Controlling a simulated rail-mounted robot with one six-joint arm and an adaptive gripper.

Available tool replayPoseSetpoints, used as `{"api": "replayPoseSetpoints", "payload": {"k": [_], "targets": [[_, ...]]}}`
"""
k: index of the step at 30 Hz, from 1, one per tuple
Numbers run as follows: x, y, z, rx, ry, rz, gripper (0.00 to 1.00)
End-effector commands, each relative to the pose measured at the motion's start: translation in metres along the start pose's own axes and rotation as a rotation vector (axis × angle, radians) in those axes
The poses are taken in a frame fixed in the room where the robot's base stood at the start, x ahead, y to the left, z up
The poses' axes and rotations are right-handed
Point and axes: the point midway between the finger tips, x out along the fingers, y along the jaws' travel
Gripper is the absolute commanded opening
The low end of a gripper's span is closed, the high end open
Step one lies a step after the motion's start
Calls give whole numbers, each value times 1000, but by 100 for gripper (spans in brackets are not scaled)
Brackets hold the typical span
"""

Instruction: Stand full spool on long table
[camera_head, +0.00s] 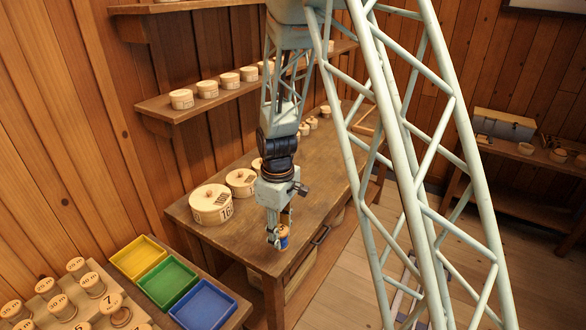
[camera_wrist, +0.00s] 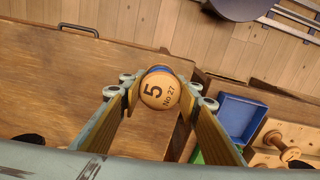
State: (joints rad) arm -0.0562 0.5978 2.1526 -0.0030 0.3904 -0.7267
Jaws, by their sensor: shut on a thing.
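The full spool (camera_wrist: 160,92) has a pale wooden end marked "5 No 27", with blue and orange thread behind it. It also shows, small, in the head view (camera_head: 284,239). My gripper (camera_head: 279,240) is shut on it, with a finger on each side in the wrist view (camera_wrist: 160,98). The spool's marked end faces the wrist camera. The long table (camera_head: 322,158) is brown wood and lies below my gripper. The spool is near the table's front corner and edge. I cannot tell whether its lower end touches the tabletop.
Round numbered boxes (camera_head: 211,204) stand along the table's wall side. Yellow (camera_head: 138,257), green (camera_head: 168,282) and blue (camera_head: 204,305) trays sit lower at front left, beside a rack of several spools (camera_head: 93,285). A wall shelf (camera_head: 225,98) holds small round boxes. The table's middle is clear.

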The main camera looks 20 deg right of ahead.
Motion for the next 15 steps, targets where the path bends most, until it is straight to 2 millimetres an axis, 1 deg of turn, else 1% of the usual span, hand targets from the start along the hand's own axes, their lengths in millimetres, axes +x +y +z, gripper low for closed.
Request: {"api": "replayPoseSetpoints", "payload": {"k": [1, 6, 15], "targets": [[2, -5, 4, -27, -2, -2, 19], [6, -13, 10, -89, -1, -1, 19], [7, -14, 10, -104, 0, 0, 19]]}}
